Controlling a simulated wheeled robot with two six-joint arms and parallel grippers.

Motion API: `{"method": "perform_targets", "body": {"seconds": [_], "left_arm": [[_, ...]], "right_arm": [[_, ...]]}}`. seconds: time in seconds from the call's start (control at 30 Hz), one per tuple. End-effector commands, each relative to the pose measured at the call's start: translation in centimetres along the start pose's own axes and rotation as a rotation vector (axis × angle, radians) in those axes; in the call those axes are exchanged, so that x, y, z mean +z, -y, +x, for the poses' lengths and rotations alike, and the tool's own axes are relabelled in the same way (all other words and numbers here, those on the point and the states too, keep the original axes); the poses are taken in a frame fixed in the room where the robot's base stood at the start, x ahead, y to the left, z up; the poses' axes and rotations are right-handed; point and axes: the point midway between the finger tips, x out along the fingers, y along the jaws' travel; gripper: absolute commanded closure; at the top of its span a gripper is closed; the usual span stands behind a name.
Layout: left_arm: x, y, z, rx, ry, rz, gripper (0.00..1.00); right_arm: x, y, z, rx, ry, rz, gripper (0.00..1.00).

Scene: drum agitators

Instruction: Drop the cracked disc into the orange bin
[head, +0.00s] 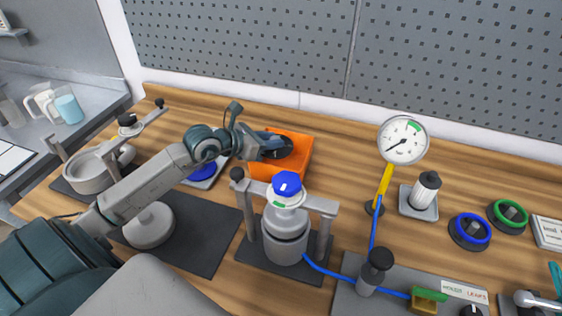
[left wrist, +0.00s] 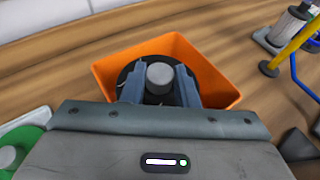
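The orange bin (head: 296,162) stands on the wooden bench near the back wall; it also shows in the left wrist view (left wrist: 212,72). My left gripper (head: 272,148) is over the bin. In the left wrist view, its two fingers (left wrist: 160,88) flank the grey knob of a dark disc (left wrist: 128,76) and appear closed on it. The disc is within the bin's outline, at or above the opening; its exact height is unclear. No crack can be made out. My right gripper is not in view.
A grey vessel with a blue cap (head: 286,240) stands in a frame in front of the bin. A pressure gauge (head: 403,140) rises to the right. Blue-ringed (head: 470,231) and green-ringed (head: 508,216) discs lie at right. Another vessel (head: 92,172) stands at left.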

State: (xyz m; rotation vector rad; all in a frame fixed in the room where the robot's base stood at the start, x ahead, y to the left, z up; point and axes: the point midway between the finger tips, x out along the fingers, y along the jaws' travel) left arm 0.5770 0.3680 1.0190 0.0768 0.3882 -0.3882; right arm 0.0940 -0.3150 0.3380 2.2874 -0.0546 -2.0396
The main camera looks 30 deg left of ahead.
Motion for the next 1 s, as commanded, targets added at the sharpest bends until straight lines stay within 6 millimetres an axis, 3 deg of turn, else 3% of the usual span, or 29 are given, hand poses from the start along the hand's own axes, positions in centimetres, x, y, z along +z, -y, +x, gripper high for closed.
{"method": "perform_targets", "body": {"seconds": [0.03,0.1,0.13,0.57,0.83,1.0], "left_arm": [[0.0,0.0,0.0,0.0,0.001,0.0,0.64],[0.0,0.0,0.0,0.0,0.001,0.0,0.5],[0.0,0.0,0.0,0.0,0.001,0.0,0.48],[-0.1,-0.1,-0.6,0.003,-0.003,0.004,0.48],[-0.1,0.0,-2.8,-0.001,-0.006,0.008,0.48],[0.1,-0.2,-4.6,0.01,-0.007,0.004,0.48]], "right_arm": [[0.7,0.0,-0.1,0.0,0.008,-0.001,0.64],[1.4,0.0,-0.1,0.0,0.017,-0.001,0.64],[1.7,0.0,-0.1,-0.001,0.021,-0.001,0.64],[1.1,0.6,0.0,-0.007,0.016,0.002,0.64],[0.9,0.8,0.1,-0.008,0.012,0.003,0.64],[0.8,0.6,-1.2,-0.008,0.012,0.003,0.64]]}}
